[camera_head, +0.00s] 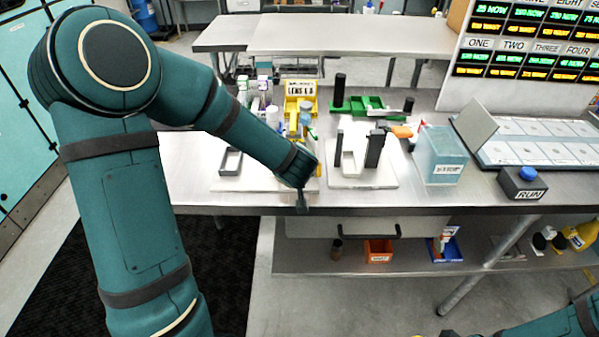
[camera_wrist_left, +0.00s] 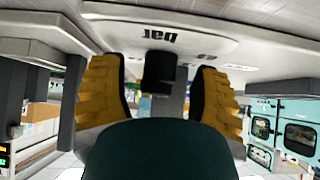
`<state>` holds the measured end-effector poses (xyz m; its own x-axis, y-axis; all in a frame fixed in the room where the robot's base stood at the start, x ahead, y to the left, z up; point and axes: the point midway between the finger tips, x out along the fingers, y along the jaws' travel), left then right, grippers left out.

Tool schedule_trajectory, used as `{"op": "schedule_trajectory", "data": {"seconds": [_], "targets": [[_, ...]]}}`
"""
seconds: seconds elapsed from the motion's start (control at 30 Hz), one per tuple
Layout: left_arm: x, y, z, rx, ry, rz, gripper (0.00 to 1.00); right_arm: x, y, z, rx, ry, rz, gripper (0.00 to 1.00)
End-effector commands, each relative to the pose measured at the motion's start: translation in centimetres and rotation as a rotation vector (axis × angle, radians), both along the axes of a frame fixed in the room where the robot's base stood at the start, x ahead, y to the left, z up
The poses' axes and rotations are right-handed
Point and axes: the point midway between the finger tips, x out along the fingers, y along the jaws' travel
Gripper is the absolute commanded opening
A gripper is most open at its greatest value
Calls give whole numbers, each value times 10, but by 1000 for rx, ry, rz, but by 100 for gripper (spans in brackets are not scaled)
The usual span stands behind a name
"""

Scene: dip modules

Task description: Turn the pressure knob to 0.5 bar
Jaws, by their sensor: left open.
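The pressure knob (camera_wrist_left: 160,70) is black and shows in the wrist view under a pale panel (camera_wrist_left: 225,35) with an upside-down "bar" label. My left gripper (camera_wrist_left: 158,90) is open, with its yellow-padded fingers on either side of the knob and gaps visible between. Small scale marks by the knob are too blurred to read, so its setting cannot be told. In the head view my left gripper (camera_head: 303,198) is at the front edge of the bench, and the knob cannot be made out there. Of my right arm (camera_head: 548,326), only a part shows at the bottom right; its fingers are not clear.
On the bench (camera_head: 200,160) stand a white fixture (camera_head: 375,178) with dark uprights, a translucent blue bin (camera_head: 440,155), a yellow rack (camera_head: 300,95) and a RUN button box (camera_head: 522,183). A lower shelf (camera_head: 330,262) holds small bins. The floor in front is clear.

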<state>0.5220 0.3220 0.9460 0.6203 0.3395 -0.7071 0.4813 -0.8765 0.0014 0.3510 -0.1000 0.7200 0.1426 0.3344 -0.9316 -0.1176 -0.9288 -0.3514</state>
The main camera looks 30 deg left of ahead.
Motion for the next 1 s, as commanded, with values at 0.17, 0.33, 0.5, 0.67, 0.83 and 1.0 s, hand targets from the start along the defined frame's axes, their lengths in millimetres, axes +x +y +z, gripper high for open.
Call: {"op": "schedule_trajectory", "data": {"seconds": [0.17, 0.33, 0.5, 0.67, 0.83, 1.0], "targets": [[1, 1, -1, 0, 0, 0, 63, 0, 0, 0, 0, -1, 0, 0], [1, 1, -1, 0, 0, 0, 54, 0, 0, 0, 0, -1, 0, 0], [1, 1, -1, 0, 0, 0, 0, 0, 0, 0, 0, -1, 0, 0], [1, 1, -1, 1, -1, 1, 0, 0, 0, 0, 0, -1, 0, 0], [1, 1, -1, 1, -1, 2, 0, 0, 0, 0, 0, -1, 0, 0], [1, 1, -1, 2, 0, 7, 0, 0, 0, 1, 0, -1, 0, 0]]}}
